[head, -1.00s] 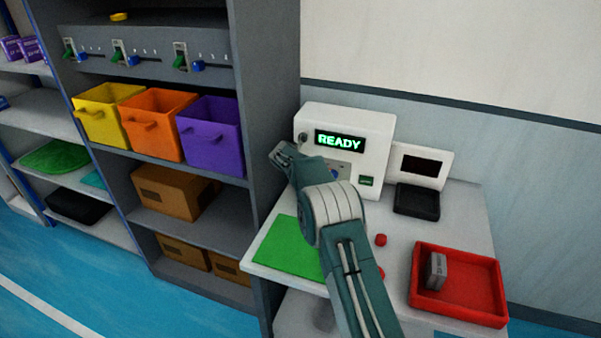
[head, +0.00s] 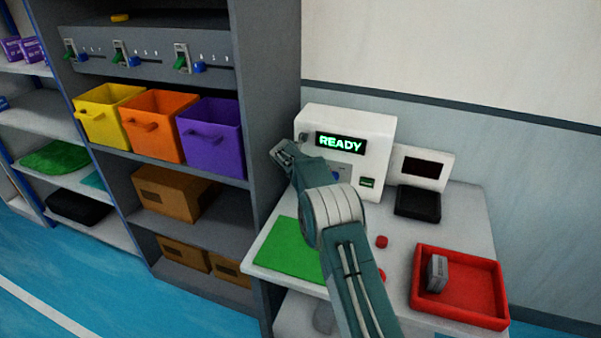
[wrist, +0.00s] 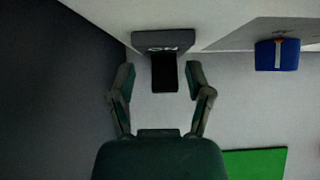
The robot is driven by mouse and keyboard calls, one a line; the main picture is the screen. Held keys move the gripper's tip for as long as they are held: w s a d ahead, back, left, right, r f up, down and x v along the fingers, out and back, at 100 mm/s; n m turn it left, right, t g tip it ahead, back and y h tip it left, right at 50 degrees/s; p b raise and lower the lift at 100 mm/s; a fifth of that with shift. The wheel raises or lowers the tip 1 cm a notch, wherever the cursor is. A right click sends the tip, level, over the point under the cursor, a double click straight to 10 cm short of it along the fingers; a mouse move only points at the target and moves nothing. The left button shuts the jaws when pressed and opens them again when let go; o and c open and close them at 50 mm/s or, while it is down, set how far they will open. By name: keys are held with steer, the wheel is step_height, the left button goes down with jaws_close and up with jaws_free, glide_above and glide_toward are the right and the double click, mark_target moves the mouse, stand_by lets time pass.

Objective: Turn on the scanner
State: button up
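A white machine (head: 372,133) on the bench has a lit display (head: 340,143) reading READY in green; no scanner label is legible. My gripper (head: 283,152) is at the machine's left front side in the head view. In the wrist view my gripper (wrist: 158,82) is open, its two fingers apart. A dark switch-like part (wrist: 164,72) under a grey plate (wrist: 163,41) with light lettering shows between the fingertips. I cannot tell whether they touch it. A blue part (wrist: 277,55) of the machine is to the right. My arm hides some of the machine's lower front.
A small white unit with a dark screen (head: 422,168) and a black pad (head: 418,204) stands right of the machine. A red tray (head: 460,308) holds a grey box (head: 437,272). A green mat (head: 285,247) lies below my gripper. A grey shelf (head: 262,60) stands close on the left.

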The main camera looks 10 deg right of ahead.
steer(key=v, duration=1.2)
steer(key=shift+f, duration=0.15)
